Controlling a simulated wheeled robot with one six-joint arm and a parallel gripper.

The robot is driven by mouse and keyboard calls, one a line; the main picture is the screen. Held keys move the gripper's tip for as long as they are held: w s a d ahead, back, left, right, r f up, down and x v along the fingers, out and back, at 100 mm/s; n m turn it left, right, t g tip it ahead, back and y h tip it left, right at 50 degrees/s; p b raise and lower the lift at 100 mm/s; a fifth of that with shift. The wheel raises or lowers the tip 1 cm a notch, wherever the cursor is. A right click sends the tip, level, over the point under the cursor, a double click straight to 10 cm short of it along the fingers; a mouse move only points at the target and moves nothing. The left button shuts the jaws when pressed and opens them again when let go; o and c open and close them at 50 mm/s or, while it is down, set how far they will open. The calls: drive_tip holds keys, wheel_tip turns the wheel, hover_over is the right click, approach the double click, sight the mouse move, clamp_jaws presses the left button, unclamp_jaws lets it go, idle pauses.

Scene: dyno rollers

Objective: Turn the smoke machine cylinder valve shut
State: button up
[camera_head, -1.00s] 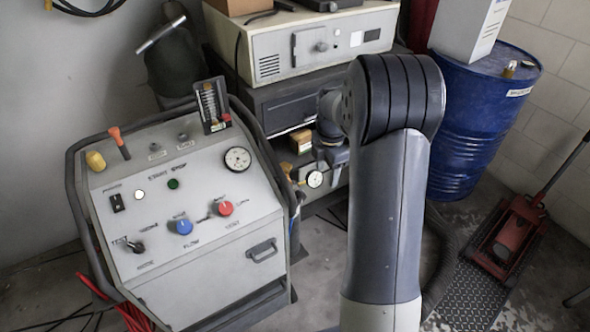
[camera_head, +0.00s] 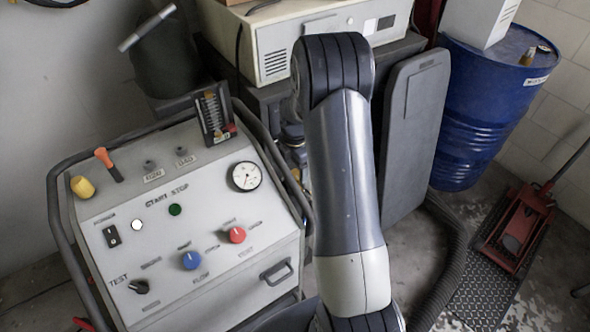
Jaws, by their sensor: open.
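The smoke machine (camera_head: 200,245) is a light grey cabinet with a sloped control panel at the left. I cannot pick out its cylinder valve with certainty. Small parts (camera_head: 296,175) show in the narrow gap between the machine's right side and my arm, too small and covered to identify. My arm (camera_head: 340,170) rises through the middle of the view and hides much of the area behind it. A bit of my wrist (camera_head: 293,132) shows left of the arm. My gripper's fingers are hidden.
The panel carries a gauge (camera_head: 245,176), a blue knob (camera_head: 191,260) and a red knob (camera_head: 237,234). A dark tube frame (camera_head: 60,215) surrounds it. A blue drum (camera_head: 470,120), a tall grey panel (camera_head: 412,140) and a red floor jack (camera_head: 515,235) stand right.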

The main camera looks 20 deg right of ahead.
drive_tip(key=shift+f, duration=0.9)
drive_tip(key=c, duration=1)
